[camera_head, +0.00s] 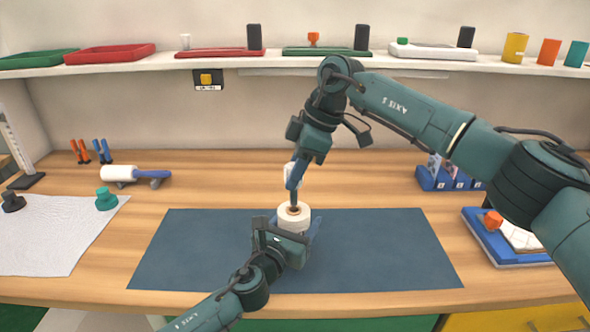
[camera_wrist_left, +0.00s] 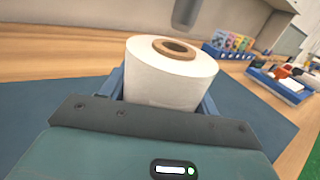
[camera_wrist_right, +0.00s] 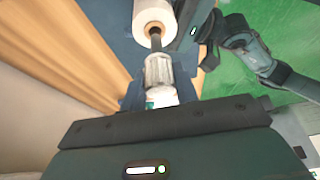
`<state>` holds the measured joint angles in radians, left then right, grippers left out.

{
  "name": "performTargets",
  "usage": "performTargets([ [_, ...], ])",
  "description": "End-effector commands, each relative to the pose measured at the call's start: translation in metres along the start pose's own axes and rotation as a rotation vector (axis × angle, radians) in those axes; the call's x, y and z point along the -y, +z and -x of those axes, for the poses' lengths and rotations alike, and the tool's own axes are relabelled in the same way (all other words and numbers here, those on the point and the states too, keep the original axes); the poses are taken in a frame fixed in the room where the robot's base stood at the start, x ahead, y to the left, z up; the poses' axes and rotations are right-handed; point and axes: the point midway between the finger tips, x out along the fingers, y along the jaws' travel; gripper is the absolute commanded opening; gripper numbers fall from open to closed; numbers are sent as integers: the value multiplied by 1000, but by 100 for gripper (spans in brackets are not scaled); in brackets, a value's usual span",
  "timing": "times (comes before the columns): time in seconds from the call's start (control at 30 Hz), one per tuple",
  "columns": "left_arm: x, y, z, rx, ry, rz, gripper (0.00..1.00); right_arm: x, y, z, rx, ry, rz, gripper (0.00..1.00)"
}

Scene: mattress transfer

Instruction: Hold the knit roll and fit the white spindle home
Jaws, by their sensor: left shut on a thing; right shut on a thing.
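A white knit roll (camera_head: 294,219) stands upright over the dark blue mat, with a brown core open at the top. It also shows in the left wrist view (camera_wrist_left: 172,80). My left gripper (camera_head: 287,236) is shut around the roll's sides. The white spindle (camera_wrist_right: 158,72) is shut in my right gripper (camera_wrist_right: 157,94), above the roll. Its dark tip points at the core in the right wrist view. In the left wrist view a grey rod end (camera_wrist_left: 186,12) shows above the core, with a gap between them. In the head view my right gripper partly hides the spindle (camera_head: 291,172).
The blue mat (camera_head: 390,255) is clear around the roll. A white roller with a blue handle (camera_head: 118,173), a green knob (camera_head: 106,199) and a white cloth (camera_head: 45,240) lie left. Blue card holders (camera_head: 450,179) and a blue tray (camera_head: 510,258) stand right. A shelf (camera_head: 245,61) runs behind.

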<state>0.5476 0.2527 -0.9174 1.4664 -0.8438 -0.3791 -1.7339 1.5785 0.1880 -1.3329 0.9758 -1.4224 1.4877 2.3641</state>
Motion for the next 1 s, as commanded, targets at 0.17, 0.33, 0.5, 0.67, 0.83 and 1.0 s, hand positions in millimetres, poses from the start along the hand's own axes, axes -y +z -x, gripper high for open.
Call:
performTargets([
  [0.17, 0, 0, 0, 0, 0, 1, 41, 0, 0, 1, -1, 1, 0, 3],
  [0.33, 0, 0, 0, 0, 0, 1, 41, 0, 0, 1, -1, 1, 0, 3],
  [0.5, 0, 0, 0, 0, 0, 1, 41, 0, 0, -1, -1, 0, 0, 3],
  [0.67, 0, 0, 0, 0, 0, 1, 41, 0, 2, -4, -1, 0, 0, 3],
  [0.83, 0, 0, 0, 0, 0, 1, 41, 0, 4, -9, -1, 0, 0, 3],
  [1.0, 0, 0, 0, 0, 0, 1, 41, 0, 5, -13, -1, 0, 0, 3],
])
